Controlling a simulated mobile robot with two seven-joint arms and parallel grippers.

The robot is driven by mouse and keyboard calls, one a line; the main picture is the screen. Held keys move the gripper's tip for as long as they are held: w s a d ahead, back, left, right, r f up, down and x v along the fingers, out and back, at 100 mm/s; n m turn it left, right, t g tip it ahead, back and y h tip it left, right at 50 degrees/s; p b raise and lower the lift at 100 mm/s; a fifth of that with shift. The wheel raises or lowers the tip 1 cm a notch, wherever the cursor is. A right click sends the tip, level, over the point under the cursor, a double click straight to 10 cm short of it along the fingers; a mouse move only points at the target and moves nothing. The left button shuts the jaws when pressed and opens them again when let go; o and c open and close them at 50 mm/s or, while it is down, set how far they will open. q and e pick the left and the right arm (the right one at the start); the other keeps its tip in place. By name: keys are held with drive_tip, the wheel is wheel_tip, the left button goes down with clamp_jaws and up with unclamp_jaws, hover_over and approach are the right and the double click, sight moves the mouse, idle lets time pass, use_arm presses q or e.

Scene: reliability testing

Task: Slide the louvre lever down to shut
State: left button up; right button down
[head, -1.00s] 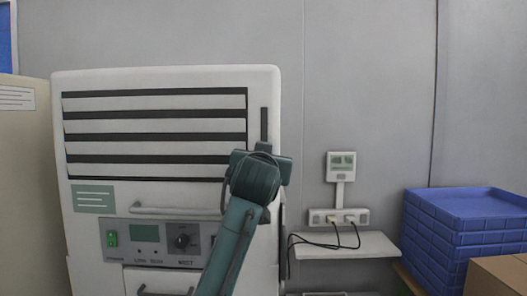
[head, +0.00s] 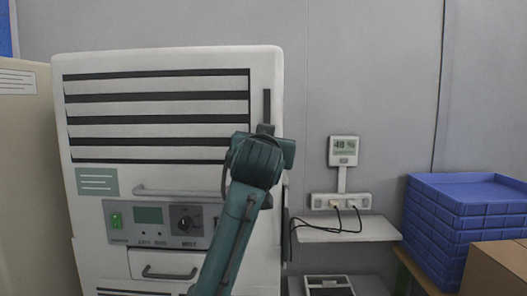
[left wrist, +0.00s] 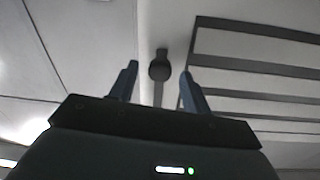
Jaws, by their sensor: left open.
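The louvre (head: 155,117) is a panel of white slats with dark gaps on the front of a white cabinet. A dark upright slot (head: 267,104) runs to the right of the slats. My left gripper hides the slot's lower part and the lever in the head view. In the left wrist view the lever's dark round knob (left wrist: 160,68) stands on its slot, with the slats (left wrist: 250,78) to the right. My left gripper (left wrist: 158,76) is open, its two fingers on either side of the knob with gaps showing. I cannot tell how deep the knob sits between them. My right gripper is out of view.
Below the louvre are a handle (head: 180,191) and a control panel (head: 158,222) with a green switch and knob. To the right are a wall meter (head: 343,151), a shelf (head: 345,231) with cables, stacked blue trays (head: 465,207) and a cardboard box (head: 497,268).

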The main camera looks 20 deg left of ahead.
use_arm(q)
drive_tip(key=b+v, duration=0.2)
drive_tip(key=v, duration=0.9)
drive_tip(key=shift+s, duration=0.2)
drive_tip(key=shift+d, duration=0.1)
